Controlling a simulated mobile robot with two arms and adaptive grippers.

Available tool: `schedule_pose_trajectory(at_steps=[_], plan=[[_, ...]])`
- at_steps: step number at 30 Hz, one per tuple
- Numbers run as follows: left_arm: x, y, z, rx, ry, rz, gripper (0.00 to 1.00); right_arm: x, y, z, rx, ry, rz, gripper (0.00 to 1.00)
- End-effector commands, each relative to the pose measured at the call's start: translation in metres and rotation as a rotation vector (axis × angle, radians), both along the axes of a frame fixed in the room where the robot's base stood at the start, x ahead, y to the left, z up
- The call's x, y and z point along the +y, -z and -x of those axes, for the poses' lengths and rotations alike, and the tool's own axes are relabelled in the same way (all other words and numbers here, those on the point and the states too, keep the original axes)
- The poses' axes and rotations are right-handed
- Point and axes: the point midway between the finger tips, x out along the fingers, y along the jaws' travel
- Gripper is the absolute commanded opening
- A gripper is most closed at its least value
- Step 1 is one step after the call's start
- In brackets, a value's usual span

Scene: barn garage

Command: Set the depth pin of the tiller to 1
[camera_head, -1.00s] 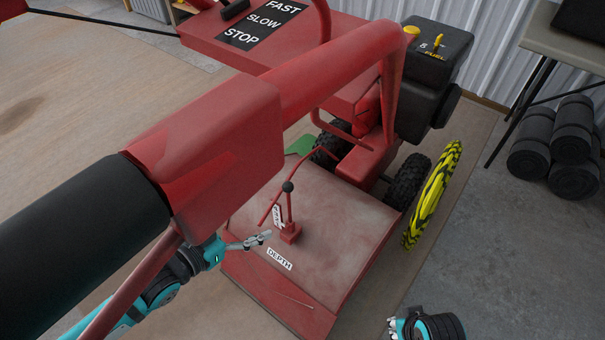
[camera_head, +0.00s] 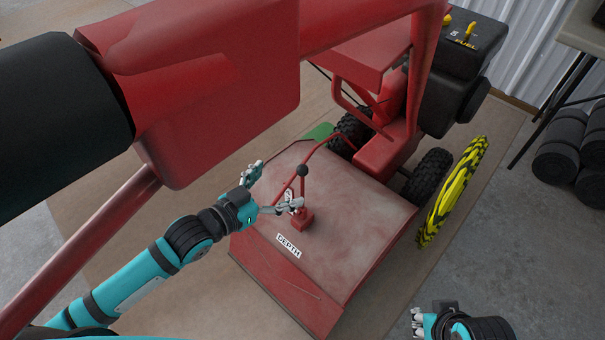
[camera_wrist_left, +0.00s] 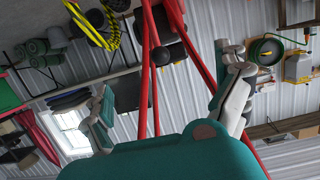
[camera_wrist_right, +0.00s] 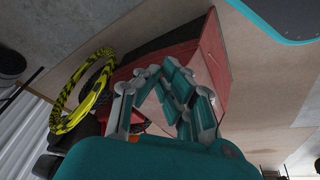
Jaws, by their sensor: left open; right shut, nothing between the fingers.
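The red tiller hood (camera_head: 350,220) carries a white DEPTH label (camera_head: 288,245). My left gripper (camera_head: 272,188) is open at the lever's left side, one finger close to the lever's lower part. My right gripper (camera_head: 416,322) is shut and empty, low at right, apart from the tiller.
The tiller's thick red handle bar (camera_head: 215,90) crosses above my left arm. A yellow-and-black coiled hose (camera_head: 452,190) stands by the right wheel (camera_head: 430,175). Dark rolls (camera_head: 562,160) lie under a table at far right.

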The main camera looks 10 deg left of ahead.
Motion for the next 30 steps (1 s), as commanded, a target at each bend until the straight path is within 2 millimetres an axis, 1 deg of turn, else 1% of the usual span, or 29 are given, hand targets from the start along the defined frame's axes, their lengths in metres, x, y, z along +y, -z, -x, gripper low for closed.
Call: schedule_pose_trajectory(at_steps=[2, 9, 14, 21, 27, 30], plan=[[-0.003, 0.003, -0.004, 0.000, 0.000, 0.001, 1.00, 0.003, 0.003, -0.010, -0.044, -0.004, -0.009, 0.00], [-0.012, 0.006, -0.018, 0.000, 0.000, 0.001, 1.00, 0.011, 0.000, -0.036, -0.168, -0.014, -0.034, 0.00], [-0.023, 0.010, -0.034, 0.000, -0.001, 0.002, 1.00, 0.011, -0.002, -0.037, -0.175, -0.015, -0.036, 0.00], [-0.037, 0.018, -0.056, 0.001, 0.000, 0.000, 1.00, 0.015, -0.005, -0.048, -0.227, -0.019, -0.047, 0.00], [-0.045, 0.021, -0.068, 0.001, 0.000, 0.001, 1.00, 0.018, -0.009, -0.057, -0.276, -0.023, -0.058, 0.00], [-0.047, 0.023, -0.071, 0.001, 0.000, 0.000, 1.00, 0.019, -0.010, -0.060, -0.288, -0.023, -0.060, 0.00]])
